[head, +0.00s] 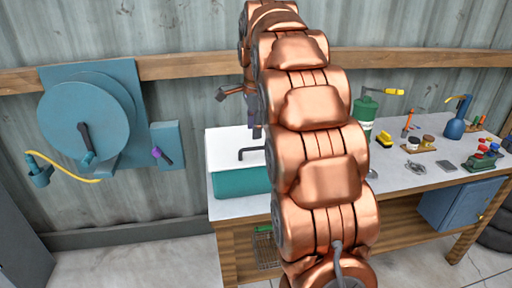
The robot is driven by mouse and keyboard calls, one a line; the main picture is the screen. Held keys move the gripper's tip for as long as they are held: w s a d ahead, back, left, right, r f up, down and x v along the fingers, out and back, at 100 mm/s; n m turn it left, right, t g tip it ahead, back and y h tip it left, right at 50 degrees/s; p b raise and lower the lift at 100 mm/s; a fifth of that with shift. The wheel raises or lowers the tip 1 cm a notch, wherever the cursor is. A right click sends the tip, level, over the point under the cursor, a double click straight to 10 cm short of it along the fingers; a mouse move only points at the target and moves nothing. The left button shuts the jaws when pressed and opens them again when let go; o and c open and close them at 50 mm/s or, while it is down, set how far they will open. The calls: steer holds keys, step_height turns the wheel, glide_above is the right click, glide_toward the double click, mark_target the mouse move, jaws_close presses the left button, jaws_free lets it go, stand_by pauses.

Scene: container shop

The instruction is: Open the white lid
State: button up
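A white lid (225,148) lies flat on a teal box (240,181) at the left end of the workbench. A dark bent handle (251,153) shows on the lid near its right side. My copper arm hides the right part of the box and lid. My gripper (247,105) shows only in part as dark pieces left of the arm, above and behind the lid. It appears apart from the handle, and its fingers are too hidden to tell open from shut.
The workbench top (400,178) holds a green canister (365,112), a blue bottle (456,127), small jars (421,143) and tools to the right. A teal hose reel (85,118) hangs on the left wall. The floor front left is clear.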

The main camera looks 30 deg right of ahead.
mark_target(256, 148)
steer(key=shift+m, duration=0.6)
steer(key=shift+w+d+f+p, duration=0.2)
steer(key=shift+w+d+f, duration=0.25)
steer(key=shift+f, duration=0.8)
steer(key=shift+w+d+f+p, duration=0.2)
steer(key=shift+w+d+f, duration=0.15)
steer(key=shift+f, duration=0.95)
steer(key=shift+w+d+f+p, duration=0.2)
steer(key=shift+w+d+f, duration=0.25)
steer(key=shift+f, duration=0.8)
steer(key=shift+a, duration=0.1)
jaws_close()
